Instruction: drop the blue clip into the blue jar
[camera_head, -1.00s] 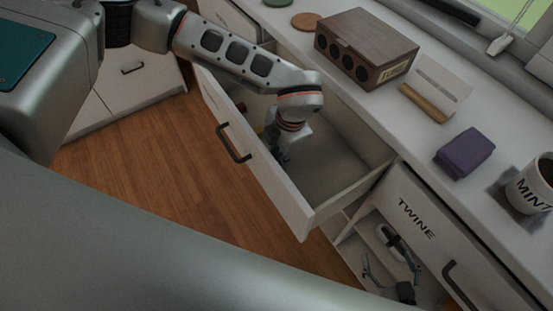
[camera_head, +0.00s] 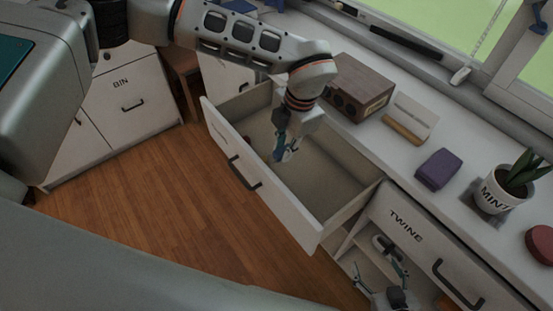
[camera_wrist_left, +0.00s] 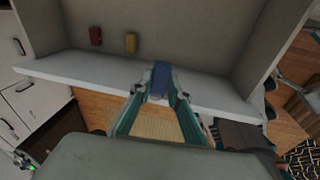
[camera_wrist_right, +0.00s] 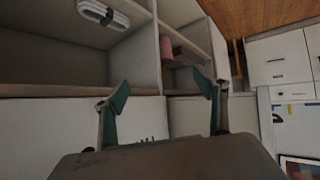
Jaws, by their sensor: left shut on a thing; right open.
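The blue clip (camera_wrist_left: 161,79) is between the fingertips of my left gripper (camera_wrist_left: 160,92) in the left wrist view. In the head view the blue clip (camera_head: 279,148) shows at the tips of my left gripper (camera_head: 285,150), above the open drawer (camera_head: 328,196). My right gripper (camera_wrist_right: 161,83) is open and empty, facing the shelves under the counter. In the head view my right gripper (camera_head: 375,262) is low beside the cabinet. I cannot make out a blue jar in any view.
A red piece (camera_wrist_left: 95,36) and a yellow piece (camera_wrist_left: 131,42) are in the drawer. The counter holds a wooden box (camera_head: 358,88), a purple block (camera_head: 438,169), a MINT pot (camera_head: 494,193) and a red round thing (camera_head: 540,244). A BIN cabinet (camera_head: 125,92) stands left.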

